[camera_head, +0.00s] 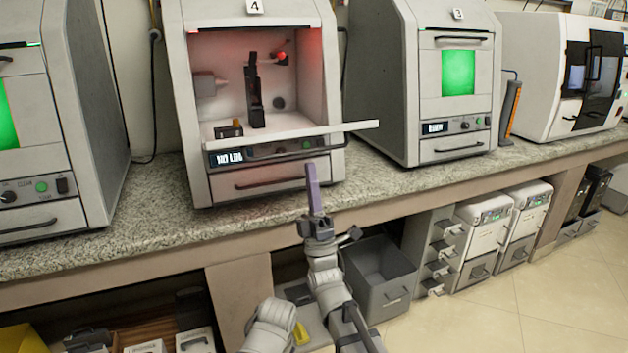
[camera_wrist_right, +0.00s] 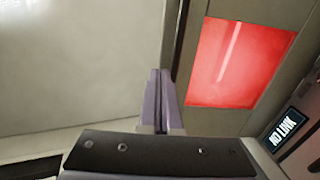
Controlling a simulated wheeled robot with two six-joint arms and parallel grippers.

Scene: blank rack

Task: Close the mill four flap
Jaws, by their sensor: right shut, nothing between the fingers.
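Mill four (camera_head: 198,120) stands on the counter with a "4" label on top. Its flap (camera_head: 345,128) is open, folded down and sticking out nearly level below the red-lit chamber. My right gripper (camera_head: 311,168) is shut and empty, its purple fingers pointing up just in front of the mill, below the flap's front edge. In the right wrist view the shut fingers (camera_wrist_right: 160,85) lie beside the flap's red window (camera_wrist_right: 240,62); I cannot tell whether they touch the flap. My left gripper is not in view.
The granite counter (camera_head: 385,190) is clear in front. A grey bin (camera_head: 385,290) sits below the counter.

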